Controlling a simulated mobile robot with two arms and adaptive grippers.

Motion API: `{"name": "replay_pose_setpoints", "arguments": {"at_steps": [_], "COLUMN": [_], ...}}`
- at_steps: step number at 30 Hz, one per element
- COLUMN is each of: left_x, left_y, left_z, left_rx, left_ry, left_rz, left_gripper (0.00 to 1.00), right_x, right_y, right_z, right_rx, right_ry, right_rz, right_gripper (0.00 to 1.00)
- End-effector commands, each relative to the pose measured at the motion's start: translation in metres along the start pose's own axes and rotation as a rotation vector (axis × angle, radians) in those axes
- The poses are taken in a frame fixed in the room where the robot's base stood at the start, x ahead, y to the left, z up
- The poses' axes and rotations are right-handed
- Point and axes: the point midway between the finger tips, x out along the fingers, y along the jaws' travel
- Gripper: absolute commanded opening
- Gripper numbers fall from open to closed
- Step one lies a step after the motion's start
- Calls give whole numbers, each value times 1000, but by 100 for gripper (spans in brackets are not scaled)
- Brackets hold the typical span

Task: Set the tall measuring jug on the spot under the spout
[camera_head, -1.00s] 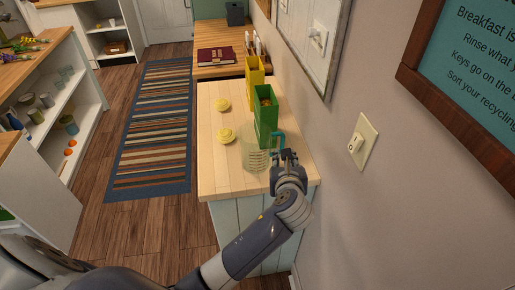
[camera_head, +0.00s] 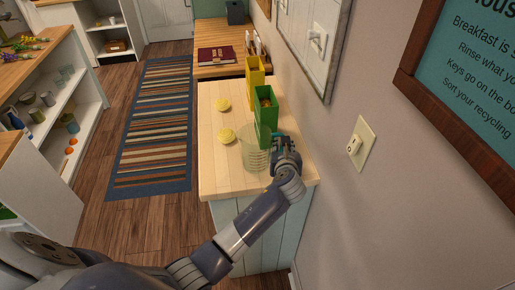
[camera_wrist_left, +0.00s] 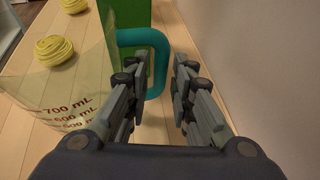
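The tall measuring jug (camera_head: 255,158) is clear, with a teal handle, and stands upright near the front of the wooden counter (camera_head: 222,180). In the left wrist view the jug (camera_wrist_left: 50,85) is at the left with red mL marks, and its teal handle (camera_wrist_left: 159,62) reaches between my fingers. My left gripper (camera_head: 284,143) is at the handle side of the jug, beside the wall; in the wrist view the gripper (camera_wrist_left: 160,72) is open, with a gap between the handle and the right finger. The lower handle is partly hidden by the left finger. No spout can be made out. My right gripper is not in view.
A green open-topped box (camera_head: 266,112) stands just behind the jug, and a yellow box (camera_head: 254,75) behind that. Two yellow round things (camera_head: 223,104) (camera_head: 226,135) lie left of them. The wall with a switch plate (camera_head: 360,145) is close on the right. The counter's left front is clear.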

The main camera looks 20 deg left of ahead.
Motion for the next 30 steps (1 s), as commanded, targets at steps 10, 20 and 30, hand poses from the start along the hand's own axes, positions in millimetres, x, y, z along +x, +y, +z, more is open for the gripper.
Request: {"name": "replay_pose_setpoints", "arguments": {"at_steps": [10, 20, 30], "left_x": [8, 8, 5], "left_y": [0, 0, -1], "left_z": [-1, 0, 7], "left_rx": [0, 0, -2], "left_ry": [1, 1, -2], "left_rz": [-1, -1, -2], "left_gripper": [22, 0, 0], "right_x": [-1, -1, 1], "right_y": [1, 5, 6], "right_z": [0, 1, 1], "right_rx": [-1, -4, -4], "right_ry": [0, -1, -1], "right_rz": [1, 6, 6], "right_gripper": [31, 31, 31]}}
